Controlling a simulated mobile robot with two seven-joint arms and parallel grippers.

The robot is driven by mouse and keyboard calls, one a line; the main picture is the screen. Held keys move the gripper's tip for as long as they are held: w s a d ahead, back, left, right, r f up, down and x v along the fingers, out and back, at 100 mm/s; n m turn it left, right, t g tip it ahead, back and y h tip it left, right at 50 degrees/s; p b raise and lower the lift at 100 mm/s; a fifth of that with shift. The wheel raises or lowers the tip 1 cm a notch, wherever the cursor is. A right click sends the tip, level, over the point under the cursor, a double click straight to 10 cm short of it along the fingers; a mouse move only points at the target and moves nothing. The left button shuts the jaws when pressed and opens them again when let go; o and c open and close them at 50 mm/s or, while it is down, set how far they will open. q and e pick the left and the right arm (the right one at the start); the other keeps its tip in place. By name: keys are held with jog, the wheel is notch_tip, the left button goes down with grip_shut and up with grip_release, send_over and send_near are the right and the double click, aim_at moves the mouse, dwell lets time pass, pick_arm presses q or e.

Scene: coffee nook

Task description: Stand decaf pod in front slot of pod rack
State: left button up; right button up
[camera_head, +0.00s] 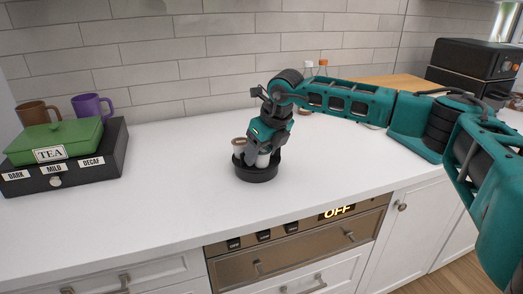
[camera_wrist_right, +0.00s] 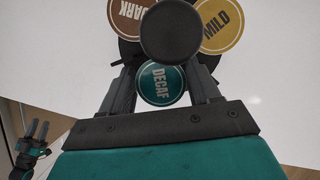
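The round black pod rack (camera_head: 256,175) stands on the white counter in the head view. My right gripper (camera_head: 263,150) reaches down into it. In the wrist view the decaf pod (camera_wrist_right: 162,84), with a teal label, sits between my right gripper's fingers (camera_wrist_right: 160,85), which meet its sides. The dark pod (camera_wrist_right: 134,12) and mild pod (camera_wrist_right: 220,24) sit farther up, beside the rack's round black knob (camera_wrist_right: 171,35). The decaf pod's base is hidden, so I cannot tell whether it rests in its slot. My left gripper (camera_wrist_right: 36,130) shows small at the wrist view's left edge.
A black box (camera_head: 62,177) labelled DARK, MILD, DECAF bears a green TEA box (camera_head: 55,139) at left, with brown and purple mugs (camera_head: 92,106) behind. A black appliance (camera_head: 470,60) stands at back right. The counter around the rack is clear.

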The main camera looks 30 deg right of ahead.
jog(key=shift+r, duration=0.45)
jog(key=v, duration=1.1)
jog(key=shift+s+r, duration=0.2)
